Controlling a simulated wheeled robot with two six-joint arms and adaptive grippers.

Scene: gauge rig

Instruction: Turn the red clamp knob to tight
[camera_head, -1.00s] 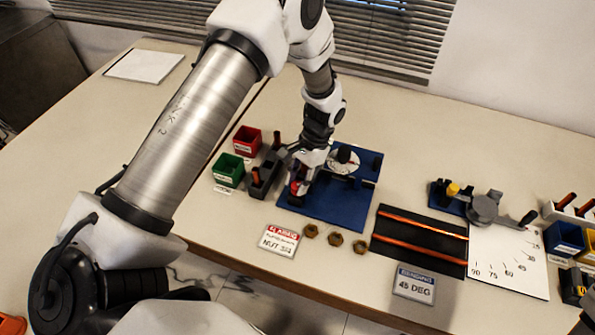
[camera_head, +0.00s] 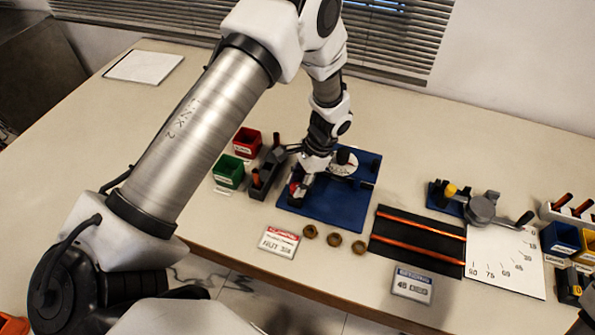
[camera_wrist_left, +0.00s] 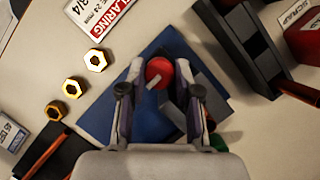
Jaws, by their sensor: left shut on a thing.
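The red clamp knob (camera_wrist_left: 159,71) sits between the two fingers of my left gripper (camera_wrist_left: 160,88) in the left wrist view. It has a small pale pointer on its face. In the head view the red knob (camera_head: 294,187) shows only partly beside my left gripper (camera_head: 299,190), which is low over the left part of the blue base plate (camera_head: 345,212). The left gripper is shut on the knob. A grey block (camera_wrist_left: 207,90) lies beside the knob on the blue plate. The right gripper is not in view.
Red (camera_head: 247,141) and green (camera_head: 229,170) bins stand left of the plate, with a dark tool holder (camera_head: 265,180) close by. Several brass nuts (camera_head: 334,239) and a white sign (camera_head: 278,241) lie in front. A black mat with copper rods (camera_head: 417,241) is to the right.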

